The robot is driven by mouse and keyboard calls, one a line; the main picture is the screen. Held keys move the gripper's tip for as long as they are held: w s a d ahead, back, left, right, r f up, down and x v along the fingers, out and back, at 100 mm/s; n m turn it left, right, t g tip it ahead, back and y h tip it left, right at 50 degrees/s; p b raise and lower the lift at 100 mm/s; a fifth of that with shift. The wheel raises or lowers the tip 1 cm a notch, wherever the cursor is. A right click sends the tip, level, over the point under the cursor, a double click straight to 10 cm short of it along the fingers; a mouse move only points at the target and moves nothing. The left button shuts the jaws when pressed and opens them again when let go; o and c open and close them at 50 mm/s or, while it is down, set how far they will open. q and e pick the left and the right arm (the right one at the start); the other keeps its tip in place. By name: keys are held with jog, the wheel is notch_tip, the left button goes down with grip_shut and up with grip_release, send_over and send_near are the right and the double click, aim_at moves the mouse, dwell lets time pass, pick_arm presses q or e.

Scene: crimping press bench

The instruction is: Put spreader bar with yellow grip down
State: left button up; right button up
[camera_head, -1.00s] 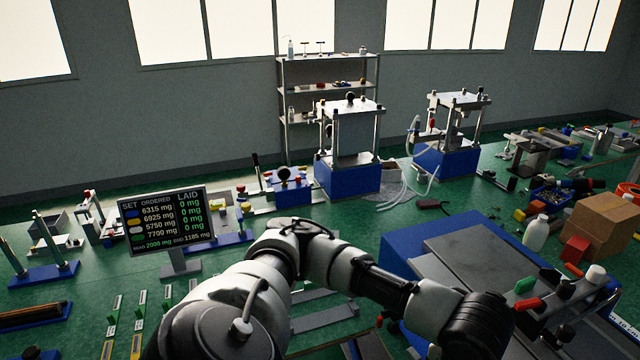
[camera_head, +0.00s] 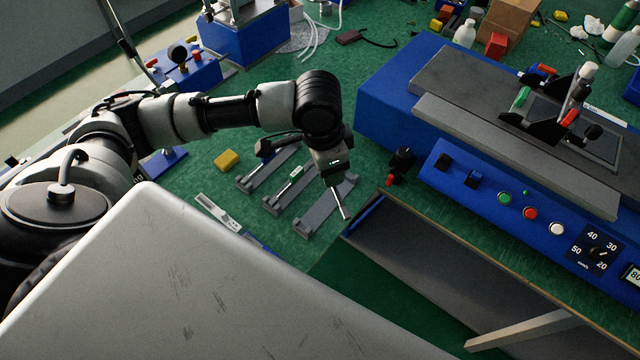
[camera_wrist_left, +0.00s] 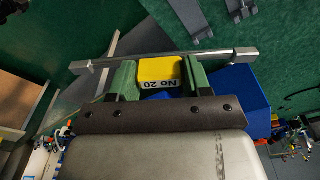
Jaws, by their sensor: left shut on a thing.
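The gripper hides the rest of the bar there. My right gripper is in neither view now.
Several grey slotted rests (camera_head: 325,208) lie on the green bench top left of the gripper. A blue machine (camera_head: 480,195) with knobs and buttons stands close on the right. A grey open trough (camera_head: 400,245) is below the bench edge.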

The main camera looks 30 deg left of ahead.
pick_arm(q)
jog(key=w+f+m, duration=0.1)
jog(key=f+m, duration=0.3)
jog(key=w+a+f+m+b, duration=0.1)
jog(key=w+f+m, duration=0.1)
jog(key=f, duration=0.3)
jog(key=w+a+f+m+g+b, duration=0.1)
jog(key=f+m, duration=0.3)
jog(key=m, duration=0.1)
jog(key=shift+w+a+f+m, duration=0.1)
jog(key=shift+w+f+m, duration=0.1)
jog(key=shift+w+m, duration=0.1)
notch_tip(320, 180, down, 3)
jog(key=shift+f, duration=0.65)
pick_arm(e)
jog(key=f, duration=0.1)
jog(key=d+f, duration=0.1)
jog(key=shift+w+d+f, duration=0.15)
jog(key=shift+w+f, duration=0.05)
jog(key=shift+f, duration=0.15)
pick_arm(q)
jog(key=shift+f, duration=0.15)
jog(key=o, duration=1)
